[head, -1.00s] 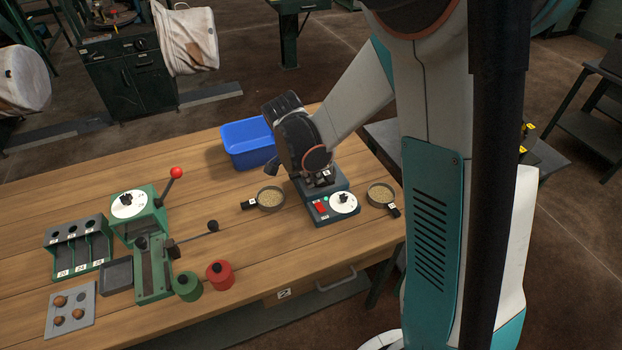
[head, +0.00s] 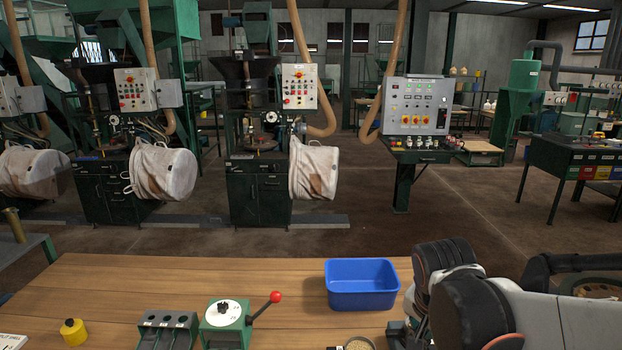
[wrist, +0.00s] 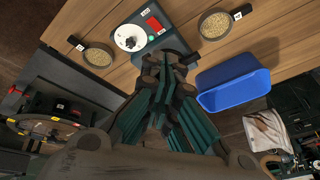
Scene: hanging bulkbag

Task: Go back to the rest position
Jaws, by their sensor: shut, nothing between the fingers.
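In the head view my arm fills the lower right, and the fingertips are hidden or out of frame.
A blue bin (head: 362,284) stands on the table beside my arm. A green press with a red-knobbed lever (head: 228,318) and a yellow weight (head: 73,331) are further left. White bulk bags (head: 162,172) hang at machines behind. The floor between is clear.

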